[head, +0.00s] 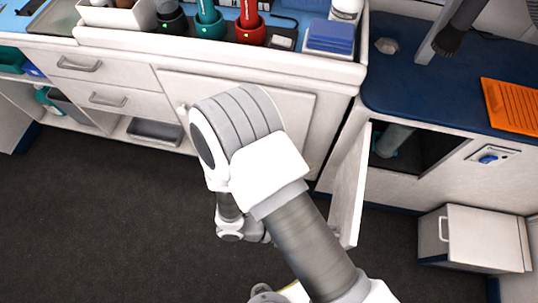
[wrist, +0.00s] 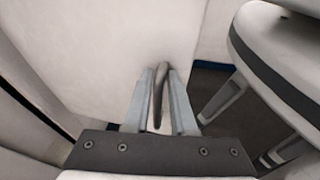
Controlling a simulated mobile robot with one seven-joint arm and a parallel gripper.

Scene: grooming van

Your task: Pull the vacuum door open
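The vacuum door (head: 349,185) is a white panel standing swung out from the cabinet under the blue counter. The opening (head: 420,149) behind it is exposed, with a grey hose-like part (head: 394,139) inside. In the wrist view the door's pale face (wrist: 110,50) fills the middle. My gripper (wrist: 161,85) has its two grey fingers on either side of the door's slim dark handle (wrist: 160,93), close against it, and appears shut on it. In the head view my arm hides the gripper and the handle.
A white box-like unit with a handle (head: 474,238) stands on the floor to the right of the door. White drawers (head: 108,98) line the left. The dark floor (head: 110,220) is clear at the left. An orange slotted mat (head: 511,106) lies on the blue counter (head: 420,90).

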